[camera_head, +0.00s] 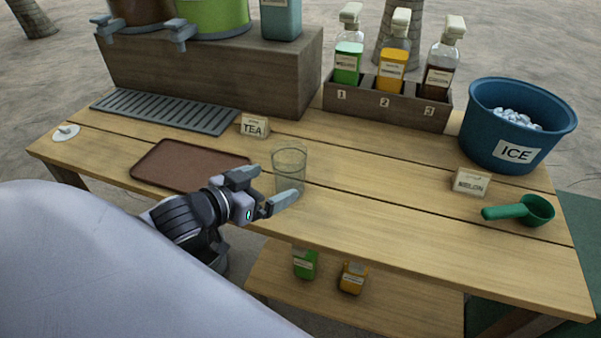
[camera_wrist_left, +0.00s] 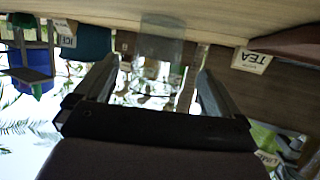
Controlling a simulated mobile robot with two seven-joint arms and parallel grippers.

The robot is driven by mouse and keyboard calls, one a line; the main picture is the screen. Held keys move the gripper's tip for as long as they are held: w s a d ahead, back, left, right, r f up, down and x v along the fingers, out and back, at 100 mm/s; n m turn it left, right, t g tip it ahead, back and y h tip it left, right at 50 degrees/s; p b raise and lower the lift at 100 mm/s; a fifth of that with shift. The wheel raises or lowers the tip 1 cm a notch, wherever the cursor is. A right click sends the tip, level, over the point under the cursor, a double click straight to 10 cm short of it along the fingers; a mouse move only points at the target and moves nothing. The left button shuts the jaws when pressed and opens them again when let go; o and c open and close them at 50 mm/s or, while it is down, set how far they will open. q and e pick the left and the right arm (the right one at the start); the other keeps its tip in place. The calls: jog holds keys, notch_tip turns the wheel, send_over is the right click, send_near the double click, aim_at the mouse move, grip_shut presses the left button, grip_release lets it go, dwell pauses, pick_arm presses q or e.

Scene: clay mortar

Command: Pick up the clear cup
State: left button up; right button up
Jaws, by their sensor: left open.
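The clear cup (camera_head: 289,160) stands upright on the wooden table, just right of the brown tray. My left gripper (camera_head: 272,183) is open beside it, with one finger on the cup's left and the other across the front of its lower part. In the left wrist view, which is upside down, the cup (camera_wrist_left: 162,38) lies between the lines of the two open fingers (camera_wrist_left: 157,68), around or just beyond their tips. I cannot tell whether a finger touches it. Nothing is held. My right gripper is not in view.
The brown tray (camera_head: 185,164) lies left of the cup, and a TEA sign (camera_head: 255,126) stands behind it. A bottle rack (camera_head: 385,104), blue ice bucket (camera_head: 520,125), MELON sign (camera_head: 471,182) and green scoop (camera_head: 535,210) are to the right. The table right of the cup is clear.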

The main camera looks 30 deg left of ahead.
aim_at(290, 177)
pick_arm(q)
jog(key=shift+b+x, duration=0.45)
jog(key=shift+x, duration=2.85)
jog(key=shift+d, duration=0.15)
jog(key=c, duration=1)
